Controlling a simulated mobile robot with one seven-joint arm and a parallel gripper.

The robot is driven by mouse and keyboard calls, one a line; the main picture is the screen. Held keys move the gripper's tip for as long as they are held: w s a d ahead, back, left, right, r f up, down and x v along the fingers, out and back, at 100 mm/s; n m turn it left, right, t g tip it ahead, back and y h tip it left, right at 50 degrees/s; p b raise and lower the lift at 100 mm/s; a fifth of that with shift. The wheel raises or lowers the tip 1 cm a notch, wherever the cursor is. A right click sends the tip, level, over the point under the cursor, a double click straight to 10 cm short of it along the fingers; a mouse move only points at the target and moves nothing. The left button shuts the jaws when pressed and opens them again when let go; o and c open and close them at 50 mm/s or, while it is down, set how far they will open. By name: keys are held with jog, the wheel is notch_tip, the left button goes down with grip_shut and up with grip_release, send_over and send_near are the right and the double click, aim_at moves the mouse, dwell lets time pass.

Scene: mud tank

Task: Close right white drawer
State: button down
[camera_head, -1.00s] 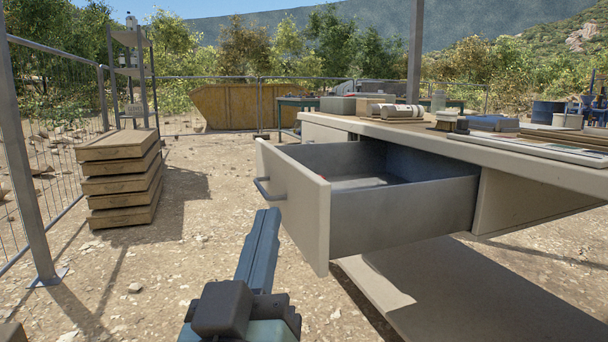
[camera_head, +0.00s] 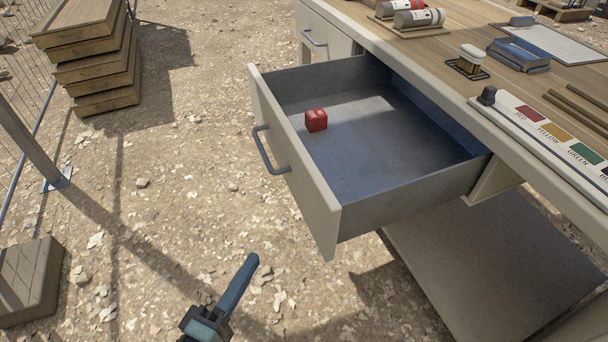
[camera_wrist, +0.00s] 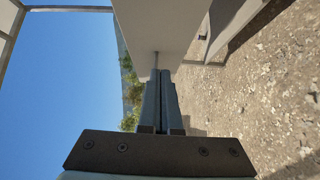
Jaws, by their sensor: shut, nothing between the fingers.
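The right white drawer (camera_head: 298,167) is pulled well out of the white desk in the head view. Its front panel has a dark bar handle (camera_head: 268,152). A red cube (camera_head: 316,120) lies inside on the grey drawer floor. My gripper (camera_head: 250,262) is shut and empty, in front of the drawer's front panel and apart from it, low and left of its near corner. In the wrist view, the shut fingers (camera_wrist: 160,76) point toward a pale panel (camera_wrist: 160,28), which looks like the drawer front. The handle is not clearly visible there.
A second, shut drawer (camera_head: 318,44) with a handle is farther back. The desk top (camera_head: 452,50) holds canisters, a brush and a colour-labelled tray (camera_head: 548,133). Stacked wooden pallets (camera_head: 95,62) stand at left, and a block (camera_head: 28,280) lies lower left. Ground before the drawer is clear.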

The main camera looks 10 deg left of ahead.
jog(key=b, duration=0.2)
send_near(306, 199)
jog(key=w+a, duration=0.2)
jog(key=w, duration=0.2)
jog(key=shift+w+d+f, duration=0.1)
jog(key=shift+w+d, duration=0.2)
jog(key=shift+d, duration=0.2)
jog(key=shift+w+d+f, duration=0.1)
jog(key=shift+w+d, duration=0.15)
jog(key=shift+d, duration=0.25)
jog(key=shift+w+d, duration=0.35)
jog(key=shift+d, duration=0.15)
